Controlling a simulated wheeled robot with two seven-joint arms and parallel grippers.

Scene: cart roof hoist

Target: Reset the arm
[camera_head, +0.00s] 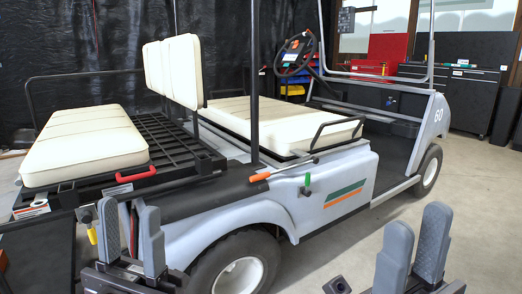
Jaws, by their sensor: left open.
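My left gripper (131,240) is at the lower left, its two grey fingers pointing up with a gap between them. It is open and empty, in front of the cart's rear side in the picture. My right gripper (414,250) is at the lower right, its fingers also pointing up. The grey golf cart (270,210) stands in front of me, with cream seats (285,125) and a rear deck (168,140).
A red handle (136,174) and an orange-ended rod (260,177) show along the cart's near side, with a green handle (307,184) below the rod. A yellow handle (92,235) is near my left gripper. Dark cabinets (470,95) stand behind. Floor (475,200) at right is clear.

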